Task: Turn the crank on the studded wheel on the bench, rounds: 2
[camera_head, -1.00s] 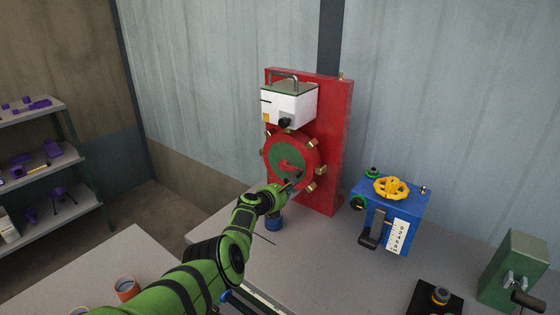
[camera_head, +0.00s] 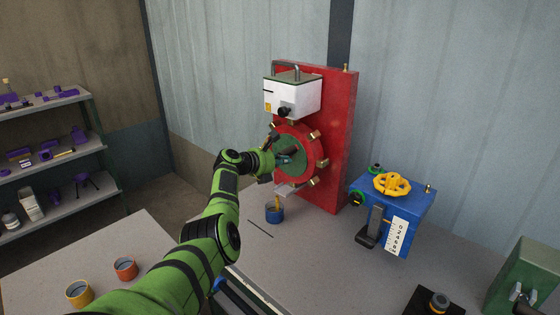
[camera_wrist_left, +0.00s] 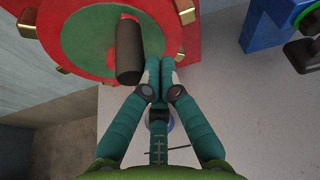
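The studded wheel (camera_head: 312,158) has a red rim, a green centre and brass studs, and is mounted on a tall red panel. In the left wrist view the wheel (camera_wrist_left: 85,47) fills the upper left. Its crank has a dark cylindrical handle (camera_wrist_left: 129,52) that sticks out towards the camera. My left gripper (camera_head: 287,156) is in front of the wheel's face and hides the crank in the head view. In the wrist view the gripper's fingertips (camera_wrist_left: 160,78) are together just right of the handle, not around it. I cannot tell whether they touch it. My right gripper is not seen.
A white box (camera_head: 291,98) sits on the panel above the wheel. A blue cup (camera_head: 275,215) stands below it on the bench. A blue device (camera_head: 394,218) with a yellow handwheel is to the right, and a green block (camera_head: 522,272) farther right.

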